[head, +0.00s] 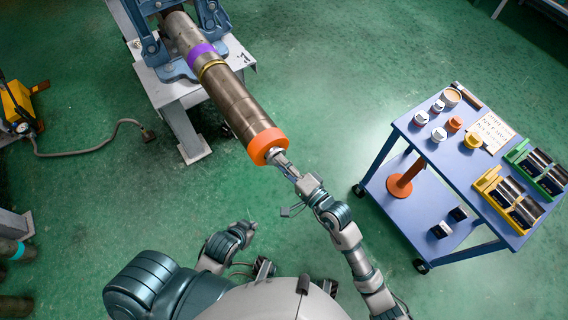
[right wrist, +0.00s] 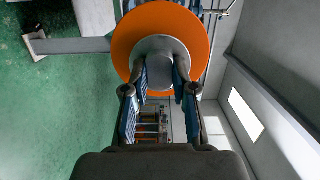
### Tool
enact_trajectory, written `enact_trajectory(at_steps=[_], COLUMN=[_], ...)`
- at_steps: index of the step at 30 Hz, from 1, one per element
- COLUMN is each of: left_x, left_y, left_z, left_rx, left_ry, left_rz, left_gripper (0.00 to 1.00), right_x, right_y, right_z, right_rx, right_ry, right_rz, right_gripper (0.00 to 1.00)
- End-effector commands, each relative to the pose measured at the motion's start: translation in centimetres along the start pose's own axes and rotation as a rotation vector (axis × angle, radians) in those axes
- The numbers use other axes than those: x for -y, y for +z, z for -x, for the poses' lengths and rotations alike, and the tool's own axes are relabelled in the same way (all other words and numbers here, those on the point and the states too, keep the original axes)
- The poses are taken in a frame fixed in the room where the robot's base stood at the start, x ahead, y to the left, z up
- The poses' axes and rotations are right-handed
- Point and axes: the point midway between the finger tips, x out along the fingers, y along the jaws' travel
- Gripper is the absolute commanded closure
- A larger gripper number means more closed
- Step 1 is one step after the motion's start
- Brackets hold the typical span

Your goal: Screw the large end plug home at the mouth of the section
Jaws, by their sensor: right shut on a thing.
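The section (head: 235,101) is a long brown-grey pipe with purple and yellow bands. It slants down towards me from a blue vise. The large end plug (head: 267,146), orange with a grey boss, sits at its near mouth. In the right wrist view the plug (right wrist: 126,42) faces me, with its boss in the middle. My right gripper (head: 281,160) is shut on the boss; its fingers (right wrist: 163,82) lie on either side of it. The thread and any gap behind the orange rim are hidden. My left gripper (head: 263,268) is low, near my body, apart from the section; its fingers are unclear.
The blue vise (head: 148,48) stands on a grey stand (head: 186,92). A blue cart (head: 440,155) at right carries small cans, a sign and yellow and green trays of dark cylinders. A yellow machine (head: 17,105) with a cable is at left.

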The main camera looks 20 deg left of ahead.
Motion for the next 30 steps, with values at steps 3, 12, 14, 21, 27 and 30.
enact_trajectory(at_steps=[3, 12, 14, 21, 27, 30], left_x=[0.0, 0.0, 0.0, 0.0, 0.0, 0.0], left_y=[0.0, 0.0, 0.0, 0.0, 0.0, 0.0], left_z=[0.0, 0.0, 0.0, 0.0, 0.0, 0.0], left_rx=[0.0, 0.0, 0.0, 0.0, 0.0, 0.0], left_ry=[0.0, 0.0, 0.0, 0.0, 0.0, 0.0], left_rz=[0.0, 0.0, 0.0, 0.0, 0.0, 0.0], left_gripper=[1.0, 1.0, 1.0, 1.0, 1.0, 1.0], right_x=[0.1, 0.1, 0.1, 0.1, -0.1, -0.1], right_y=[-0.1, -0.2, -0.2, -0.2, -0.2, -0.2], right_z=[-0.2, -0.9, -0.9, -0.9, -0.6, 0.5], right_rx=[-0.001, -0.002, -0.002, -0.001, -0.001, -0.001], right_ry=[-0.002, -0.003, -0.003, -0.001, 0.002, 0.002], right_rz=[0.001, 0.001, 0.001, 0.0, 0.0, 0.0], right_gripper=[1.0, 1.0, 0.69, 0.44, 0.44, 0.44])
